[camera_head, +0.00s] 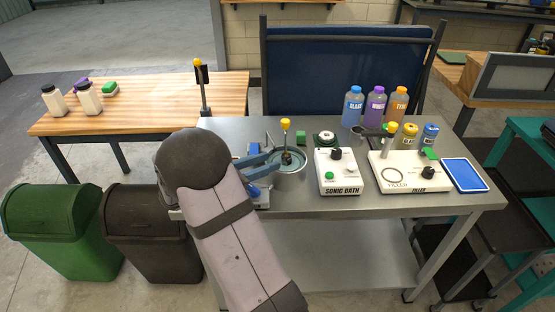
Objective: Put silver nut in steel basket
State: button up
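My gripper (269,164) is at the left side of a round steel vessel (291,180) on the grey metal table. Its blue fingers point right, toward the vessel's rim, and look spread apart. I see nothing between them, but my arm hides part of this area. The vessel holds bluish liquid. A yellow-topped rod (286,137) stands upright in it, with a small dark piece at its lower end. I cannot make out a silver nut. I cannot tell whether the vessel or the dark piece in it is the steel basket.
Right of the vessel are the sonic bath unit (340,182), the filler unit (407,183) and a blue tray (464,174). Several bottles (376,106) stand behind. A dark post (204,93) with a yellow-topped rod stands at the back left. The wooden bench (150,106) has free room.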

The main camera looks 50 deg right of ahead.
jog(key=shift+v, duration=2)
